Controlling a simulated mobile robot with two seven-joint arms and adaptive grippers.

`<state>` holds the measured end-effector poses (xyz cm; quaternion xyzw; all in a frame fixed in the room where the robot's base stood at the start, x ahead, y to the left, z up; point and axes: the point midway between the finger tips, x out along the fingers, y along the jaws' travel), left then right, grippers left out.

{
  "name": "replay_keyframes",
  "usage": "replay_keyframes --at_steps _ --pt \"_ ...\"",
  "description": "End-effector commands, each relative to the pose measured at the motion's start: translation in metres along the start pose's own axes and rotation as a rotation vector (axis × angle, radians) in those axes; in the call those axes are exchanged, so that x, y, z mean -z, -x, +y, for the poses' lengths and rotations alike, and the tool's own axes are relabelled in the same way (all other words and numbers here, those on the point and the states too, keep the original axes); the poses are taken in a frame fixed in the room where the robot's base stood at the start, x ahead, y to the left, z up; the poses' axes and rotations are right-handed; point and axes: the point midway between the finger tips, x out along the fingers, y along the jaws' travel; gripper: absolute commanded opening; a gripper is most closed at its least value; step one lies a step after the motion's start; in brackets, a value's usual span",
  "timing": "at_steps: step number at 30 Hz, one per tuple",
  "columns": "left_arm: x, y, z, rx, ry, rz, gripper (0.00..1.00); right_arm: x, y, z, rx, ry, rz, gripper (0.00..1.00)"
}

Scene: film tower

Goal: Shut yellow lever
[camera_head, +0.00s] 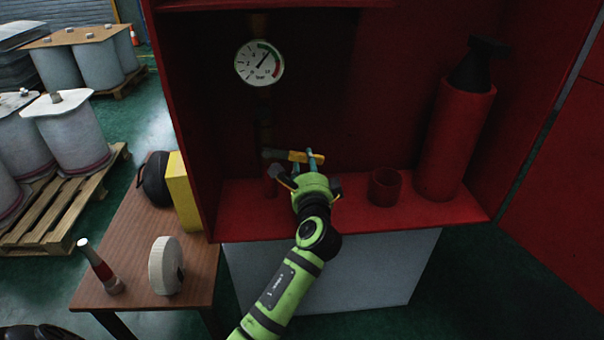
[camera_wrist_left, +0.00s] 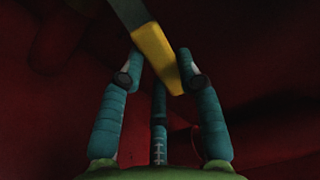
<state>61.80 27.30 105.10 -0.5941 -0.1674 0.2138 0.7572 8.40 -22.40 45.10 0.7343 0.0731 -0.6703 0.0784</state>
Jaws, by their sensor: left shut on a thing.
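The yellow lever (camera_head: 317,158) points right, roughly level, from a grey stem on the vertical pipe (camera_head: 265,130) inside the red cabinet. A round white pressure gauge (camera_head: 259,63) sits higher on this pipe. My left gripper (camera_head: 304,159) reaches in from below and is shut on the lever near its free end. In the left wrist view, the teal fingers stand on either side of the yellow lever (camera_wrist_left: 156,52), and a third finger is below it. The fingers partly hide the lever in the head view. My right gripper is not in view.
A red cylinder with a black top (camera_head: 455,140) and a red cup (camera_head: 384,187) stand on the cabinet shelf at right. A wooden table (camera_head: 135,262) at left holds a white roll, a cone-shaped bottle, a yellow block and black earmuffs. The cabinet walls enclose the lever.

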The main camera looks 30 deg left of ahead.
Motion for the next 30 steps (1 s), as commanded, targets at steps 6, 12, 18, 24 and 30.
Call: replay_keyframes --at_steps 6,12,18,24,30 --pt "-0.001 -0.001 -0.017 0.007 0.143 -0.002 0.00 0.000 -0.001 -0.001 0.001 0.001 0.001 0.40" --pt "-0.002 -0.001 -0.024 0.007 0.220 -0.002 0.00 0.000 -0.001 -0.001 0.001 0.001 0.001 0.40" --pt "-0.003 -0.001 -0.027 0.007 0.253 -0.001 0.00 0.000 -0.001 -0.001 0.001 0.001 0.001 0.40" --pt "-0.003 -0.001 -0.028 0.008 0.263 -0.001 0.00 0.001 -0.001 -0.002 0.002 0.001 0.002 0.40" --pt "-0.003 -0.001 -0.029 0.009 0.265 -0.001 0.00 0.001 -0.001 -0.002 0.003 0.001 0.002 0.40"
